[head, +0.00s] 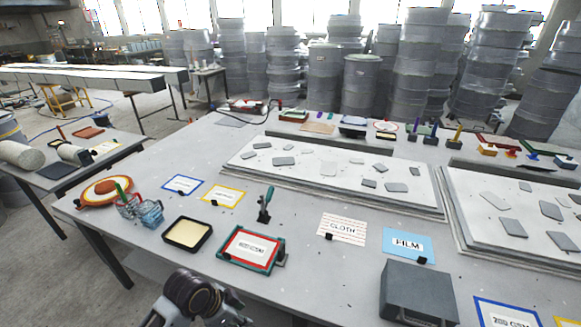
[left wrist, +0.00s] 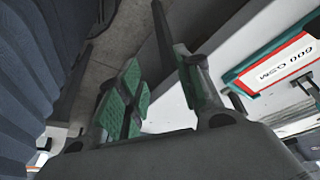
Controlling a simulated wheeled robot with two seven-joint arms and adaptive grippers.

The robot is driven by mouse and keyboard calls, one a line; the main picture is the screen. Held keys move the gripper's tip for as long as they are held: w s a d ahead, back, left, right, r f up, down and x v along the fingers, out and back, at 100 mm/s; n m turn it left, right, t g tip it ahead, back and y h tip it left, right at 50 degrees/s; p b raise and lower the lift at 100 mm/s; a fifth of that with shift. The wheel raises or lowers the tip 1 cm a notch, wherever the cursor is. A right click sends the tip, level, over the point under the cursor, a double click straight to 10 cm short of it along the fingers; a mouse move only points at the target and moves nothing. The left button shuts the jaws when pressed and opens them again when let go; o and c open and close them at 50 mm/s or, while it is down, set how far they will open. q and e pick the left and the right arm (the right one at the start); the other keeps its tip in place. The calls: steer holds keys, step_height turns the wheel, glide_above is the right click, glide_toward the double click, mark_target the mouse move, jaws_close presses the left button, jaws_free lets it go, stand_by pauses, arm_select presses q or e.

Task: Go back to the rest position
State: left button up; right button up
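My left gripper (left wrist: 155,75) shows in the left wrist view with its green-padded fingers apart and nothing between them. Its fingers hang beside the table's edge, with the floor behind them. A dark part of my arm shows at the bottom of the head view, below the red and green framed card (head: 250,247). The card also shows at the right of the left wrist view (left wrist: 283,68), apart from the fingers. My right gripper is not in view.
The grey worktable (head: 320,285) holds a black tray of pale material (head: 187,234), a wire basket (head: 140,210), a grey box (head: 418,292) and several label cards. White boards (head: 330,170) with grey pieces lie farther back. Floor (head: 60,270) is open at the left.

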arm_select(q)
steer(key=s+a+r+n+t+y, duration=0.1)
steer(key=s+a+n+y, duration=0.2)
steer(key=s+a+n, duration=0.6)
step_height(320, 180, down, 34)
steer(key=d+f+g, duration=0.1)
steer(key=s+a+f, duration=0.2)
steer(key=s+f, duration=0.7)
steer(key=s, duration=0.2)
steer(key=s+a+f+g, duration=0.1)
steer(key=s+a+f, duration=0.1)
steer(key=s+f, duration=0.7)
steer(key=shift+s+f+b, duration=0.35)
steer(key=shift+s+b, duration=0.05)
steer(key=shift+s, duration=0.85)
